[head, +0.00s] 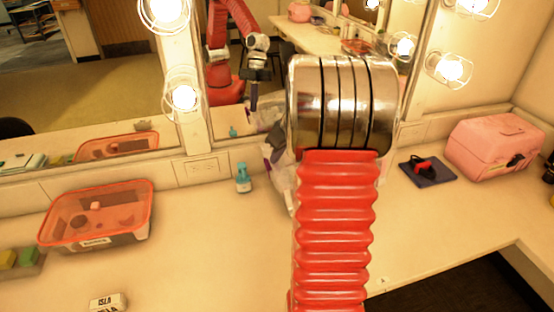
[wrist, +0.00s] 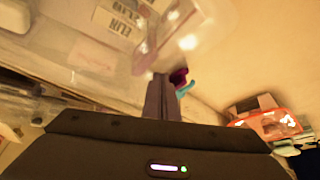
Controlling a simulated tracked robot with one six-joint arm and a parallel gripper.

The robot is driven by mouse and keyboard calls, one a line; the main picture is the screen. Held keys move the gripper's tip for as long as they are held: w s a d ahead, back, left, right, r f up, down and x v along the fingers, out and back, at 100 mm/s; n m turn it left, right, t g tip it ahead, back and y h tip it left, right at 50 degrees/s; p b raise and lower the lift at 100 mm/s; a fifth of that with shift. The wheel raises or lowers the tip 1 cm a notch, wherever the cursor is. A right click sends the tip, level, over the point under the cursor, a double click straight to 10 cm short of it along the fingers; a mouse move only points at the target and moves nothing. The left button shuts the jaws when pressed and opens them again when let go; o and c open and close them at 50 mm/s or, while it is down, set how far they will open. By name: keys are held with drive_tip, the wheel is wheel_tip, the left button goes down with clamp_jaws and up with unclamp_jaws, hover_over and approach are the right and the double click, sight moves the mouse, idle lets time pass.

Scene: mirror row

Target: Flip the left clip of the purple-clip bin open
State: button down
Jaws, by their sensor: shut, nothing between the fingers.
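The purple-clip bin (head: 285,190) is a clear box against the mirror wall, mostly hidden behind my arm in the head view. A small purple part shows at its left edge. In the wrist view its clear, shiny wall and lid (wrist: 215,25) fill the upper middle, and a purple clip (wrist: 179,76) shows beside my fingertips. My gripper (wrist: 160,78) is shut and empty, its dark fingers just left of the clip; I cannot tell if they touch it. The head view hides my gripper directly; the mirror shows its reflection. Whether the clip is open is unclear.
A teal bottle (head: 243,180) stands left of the bin. An orange-lidded box (head: 97,215) is farther left, and a name block (head: 108,302) lies at the front. A dark blue pad (head: 428,171) and pink case (head: 494,146) are right. The counter between is clear.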

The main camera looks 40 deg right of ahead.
drive_tip(key=shift+w+a+f, duration=0.2)
drive_tip(key=shift+a+f, duration=0.35)
drive_tip(key=shift+a, duration=0.15)
drive_tip(key=shift+w+a+f, duration=0.25)
drive_tip(key=shift+a+f, duration=0.25)
drive_tip(key=shift+a, duration=0.2)
drive_tip(key=shift+w+a+f, duration=0.2)
drive_tip(key=shift+a+f, duration=0.35)
drive_tip(key=shift+a, duration=0.15)
drive_tip(key=shift+r, duration=0.1)
drive_tip(key=shift+d+r, duration=0.2)
drive_tip(key=shift+r, duration=1.4)
drive_tip(key=shift+d+r, duration=0.2)
drive_tip(key=shift+r, duration=1.4)
drive_tip(key=shift+w, duration=0.1)
